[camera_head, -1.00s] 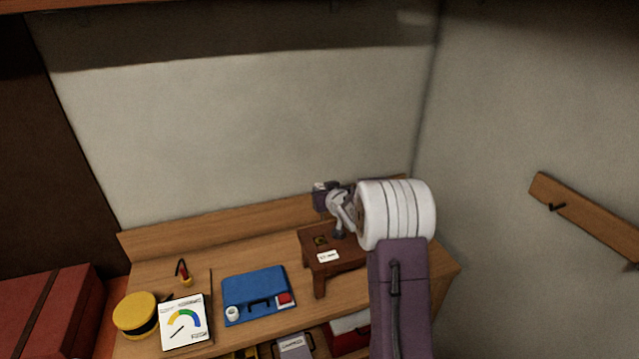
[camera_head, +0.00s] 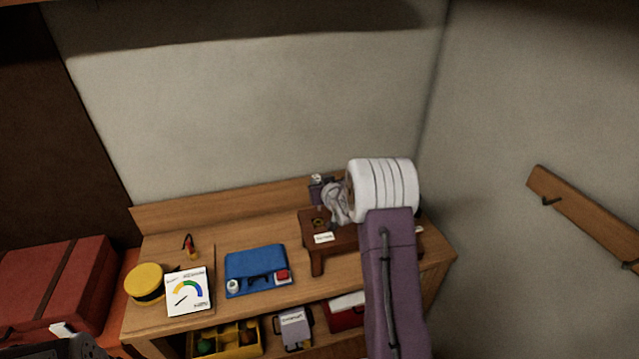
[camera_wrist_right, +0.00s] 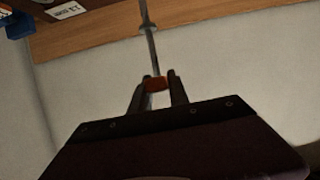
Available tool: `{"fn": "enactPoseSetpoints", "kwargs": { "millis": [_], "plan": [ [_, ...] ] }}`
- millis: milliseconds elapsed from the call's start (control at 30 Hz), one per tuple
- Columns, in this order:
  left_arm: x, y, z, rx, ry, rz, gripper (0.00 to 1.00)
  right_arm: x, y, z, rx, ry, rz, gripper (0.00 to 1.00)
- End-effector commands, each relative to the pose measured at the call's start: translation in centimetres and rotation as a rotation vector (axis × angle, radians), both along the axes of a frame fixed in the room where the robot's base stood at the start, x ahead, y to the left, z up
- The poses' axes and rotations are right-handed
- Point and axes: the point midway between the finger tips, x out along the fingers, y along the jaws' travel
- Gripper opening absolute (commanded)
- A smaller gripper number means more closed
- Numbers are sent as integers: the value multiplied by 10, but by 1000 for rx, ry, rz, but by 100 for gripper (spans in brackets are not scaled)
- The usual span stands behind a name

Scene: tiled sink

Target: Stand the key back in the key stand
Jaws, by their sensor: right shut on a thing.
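The key stand (camera_head: 345,240) is a low brown wooden bench with a white label and a yellow-marked spot on top, at the right of the workbench in the head view. My right gripper (camera_wrist_right: 157,84) is shut on the key's orange-red part in the right wrist view. The key's thin grey metal shaft (camera_wrist_right: 150,45) extends away from the fingers. In the head view, my right wrist is over the back of the stand and covers part of it. I cannot make out the key there, nor tell whether it touches the stand. My left gripper is not clearly visible.
Left of the stand lie a blue case (camera_head: 256,262), a white gauge card (camera_head: 187,291), a yellow round item (camera_head: 145,280) and a small red-tipped item (camera_head: 190,247). A yellow tray (camera_head: 225,340) sits on the lower shelf. A wall rail (camera_head: 580,212) is at right.

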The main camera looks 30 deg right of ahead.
Motion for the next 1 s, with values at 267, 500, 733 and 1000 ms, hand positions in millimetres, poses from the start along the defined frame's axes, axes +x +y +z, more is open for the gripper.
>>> {"fn": "enactPoseSetpoints", "kwargs": {
  "millis": [267, 500, 733, 1000],
  "plan": [
    [0, 0, -36, 0, 0, 0, 51, 0, 0, -38, 0, 0, 0, 0],
    [0, 0, -42, 0, 0, 0, 51, 0, 0, -46, 0, -1, 0, 0],
    [0, 0, -41, 0, 0, 0, 51, 0, 0, -45, 0, -1, 0, 0],
    [0, 0, -43, 0, 0, 0, 51, 0, 0, -46, 0, -1, 0, 0]
  ]
}}
